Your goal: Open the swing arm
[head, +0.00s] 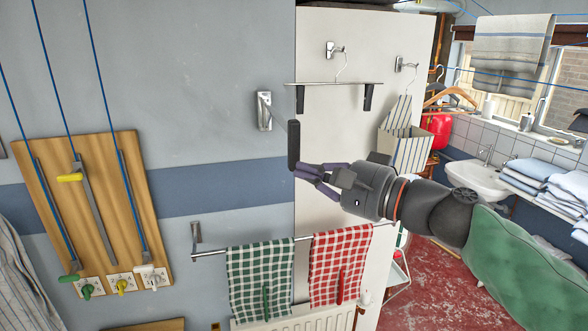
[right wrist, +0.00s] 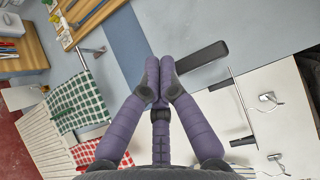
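What looks like the swing arm is a black bar-shaped handle (head: 293,145) joined by a thin rod to a metal bracket (head: 264,111) on the grey wall. The handle hangs upright in the head view, and also shows in the right wrist view (right wrist: 202,62). My right gripper (head: 295,174) is at the handle's lower end, with its purple fingers coming in from the right. In the right wrist view its fingertips (right wrist: 160,88) are drawn together beside the handle's near end. I cannot tell whether they touch it. My left gripper is not in view.
A towel rail with a green checked towel (head: 262,280) and a red checked towel (head: 340,262) is below. A wooden board with levers (head: 95,205) is at left. The wall between is clear.

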